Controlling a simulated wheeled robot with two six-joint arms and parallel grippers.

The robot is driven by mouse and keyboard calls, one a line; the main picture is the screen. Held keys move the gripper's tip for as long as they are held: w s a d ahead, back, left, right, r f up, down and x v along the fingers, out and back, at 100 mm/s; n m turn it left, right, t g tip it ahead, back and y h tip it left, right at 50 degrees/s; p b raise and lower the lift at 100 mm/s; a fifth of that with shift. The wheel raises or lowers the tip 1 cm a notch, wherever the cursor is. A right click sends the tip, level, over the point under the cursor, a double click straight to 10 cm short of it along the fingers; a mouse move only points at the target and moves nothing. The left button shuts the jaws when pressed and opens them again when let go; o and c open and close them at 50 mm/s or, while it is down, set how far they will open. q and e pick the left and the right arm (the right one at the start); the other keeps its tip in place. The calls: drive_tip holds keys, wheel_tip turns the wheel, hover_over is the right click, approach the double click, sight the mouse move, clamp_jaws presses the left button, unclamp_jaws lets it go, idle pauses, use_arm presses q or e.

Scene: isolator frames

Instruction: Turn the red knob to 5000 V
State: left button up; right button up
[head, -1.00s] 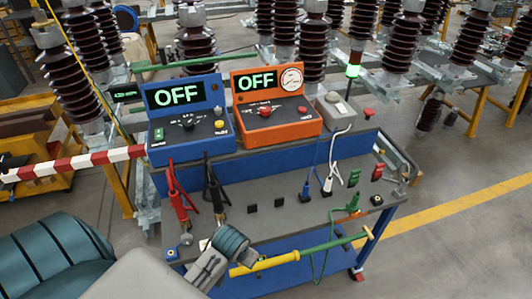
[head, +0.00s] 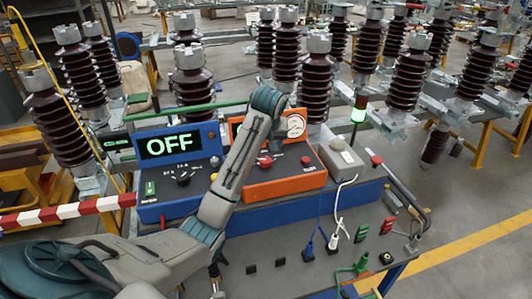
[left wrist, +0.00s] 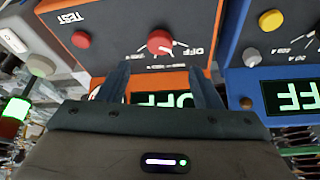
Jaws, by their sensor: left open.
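The red knob (head: 265,161) is on the front panel of the orange test unit (head: 285,184). In the left wrist view the red knob (left wrist: 160,42) appears upside down beside its scale, where an OFF mark is readable; the voltage figures are too small to read. My left gripper (left wrist: 158,72) is open and empty, its two fingers apart over the orange unit, with the knob beyond and between the tips, not gripped. The unit's display (left wrist: 160,99) reads OFF, partly covered by the fingers. In the head view my left arm hides much of that display. My right gripper is not in view.
A blue unit (head: 178,172) with an OFF display stands left of the orange one. A separate red button (left wrist: 80,41) is on the orange panel. A grey box (head: 341,158) and a green-lit lamp (head: 358,114) stand to the right. Cables lie on the bench (head: 300,243).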

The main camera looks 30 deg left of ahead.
sight(266, 160)
use_arm(q)
drive_tip(key=p+x, duration=0.3)
drive_tip(key=x, duration=0.6)
drive_tip(key=shift+w+a, duration=0.2)
drive_tip(key=shift+w+a+f, duration=0.1)
drive_tip(key=shift+w+f, duration=0.1)
drive_tip(key=shift+f, duration=0.3)
drive_tip(key=c, duration=1)
